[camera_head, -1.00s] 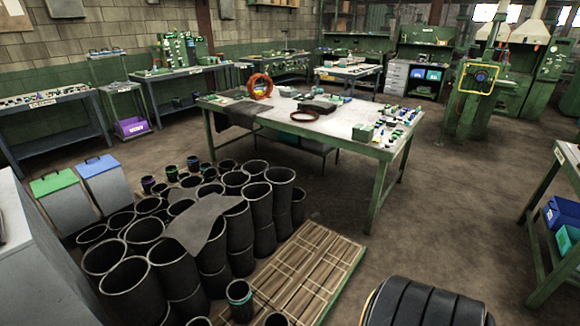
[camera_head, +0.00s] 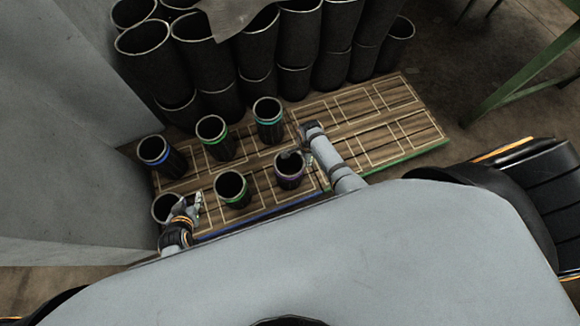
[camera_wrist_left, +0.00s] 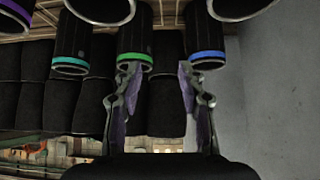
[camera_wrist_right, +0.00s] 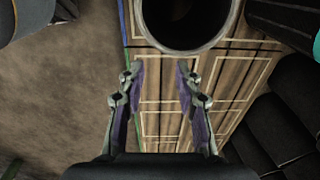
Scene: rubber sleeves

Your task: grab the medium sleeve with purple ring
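The sleeve with the purple ring (camera_head: 291,171) stands upright at the right end of the near row on the pallet. My right gripper (camera_head: 300,156) is beside its rim in the head view. In the right wrist view a dark sleeve rim (camera_wrist_right: 186,48), probably this sleeve, lies just beyond the open, empty fingers (camera_wrist_right: 160,70); its ring colour is hidden there. A purple ring (camera_wrist_left: 15,12) shows at the top left corner of the left wrist view. My left gripper (camera_head: 196,202) is open and empty beside the leftmost near sleeve (camera_head: 166,208); its fingers (camera_wrist_left: 158,70) show apart.
Other sleeves have green (camera_head: 232,188), blue (camera_head: 154,152), second green (camera_head: 212,130) and teal (camera_head: 268,112) rings. Large black sleeves (camera_head: 220,102) stand behind. The right part of the pallet (camera_head: 400,125) is bare. A grey wall-like surface (camera_head: 75,150) is at the left.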

